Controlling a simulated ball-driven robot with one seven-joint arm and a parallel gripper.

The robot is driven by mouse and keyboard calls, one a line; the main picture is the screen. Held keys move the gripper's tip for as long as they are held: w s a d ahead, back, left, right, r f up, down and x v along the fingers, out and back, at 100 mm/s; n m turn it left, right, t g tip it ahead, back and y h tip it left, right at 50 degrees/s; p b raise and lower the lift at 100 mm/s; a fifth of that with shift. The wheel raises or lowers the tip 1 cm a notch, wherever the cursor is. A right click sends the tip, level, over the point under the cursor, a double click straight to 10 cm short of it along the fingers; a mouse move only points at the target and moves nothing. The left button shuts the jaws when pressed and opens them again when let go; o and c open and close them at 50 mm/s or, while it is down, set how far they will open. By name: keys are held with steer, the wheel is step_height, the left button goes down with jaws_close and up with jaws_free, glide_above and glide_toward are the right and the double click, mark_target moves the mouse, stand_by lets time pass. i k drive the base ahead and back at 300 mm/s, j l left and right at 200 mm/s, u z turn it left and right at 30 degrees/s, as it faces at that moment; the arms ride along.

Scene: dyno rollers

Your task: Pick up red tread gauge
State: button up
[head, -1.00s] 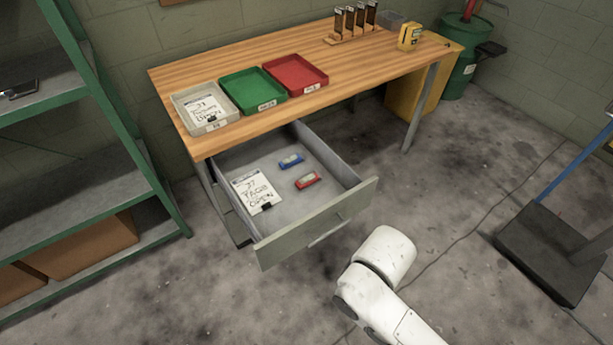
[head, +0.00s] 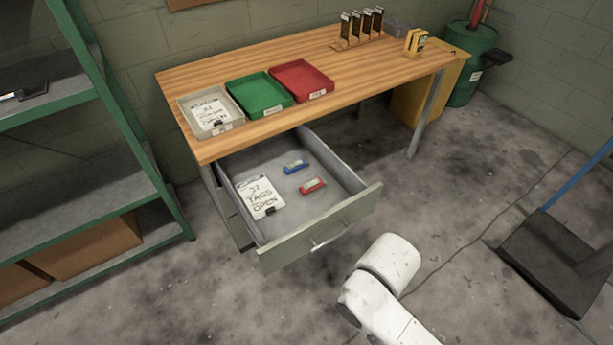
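The red tread gauge (head: 312,186) lies flat in the open drawer (head: 325,226) under the workbench, toward the drawer's right side. A blue gauge (head: 295,167) lies just behind it, apart from it. A white tag card with handwriting (head: 260,197) lies to the left in the same drawer. My white arm shows at the lower middle, in front of the drawer and to its right. My gripper is not visible in this view.
The wooden workbench (head: 330,84) holds a grey tray (head: 185,117), a green tray (head: 259,90) and a red tray (head: 301,78). A green shelf (head: 130,150) stands left. A dark platform (head: 550,262) with a blue post is at right. Open floor lies in front.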

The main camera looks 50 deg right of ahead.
mark_target(312, 185)
steer(key=l+z, duration=0.15)
steer(key=z, duration=0.35)
steer(key=i+l+z, duration=0.1)
steer(key=z, duration=0.4)
steer(key=l+z, duration=0.15)
steer(key=z, duration=0.35)
steer(key=i+z, duration=0.15)
steer(key=z, duration=0.35)
steer(key=i+z, duration=0.15)
steer(key=i+u, duration=0.4)
steer(key=u, duration=0.15)
steer(key=i+u, duration=0.1)
steer(key=u, duration=0.3)
steer(key=i+l+u, duration=0.1)
steer(key=u, duration=0.35)
steer(key=i+l+u, duration=0.1)
steer(key=u, duration=0.3)
steer(key=l+u, duration=0.1)
steer(key=u, duration=0.3)
steer(key=i, duration=0.05)
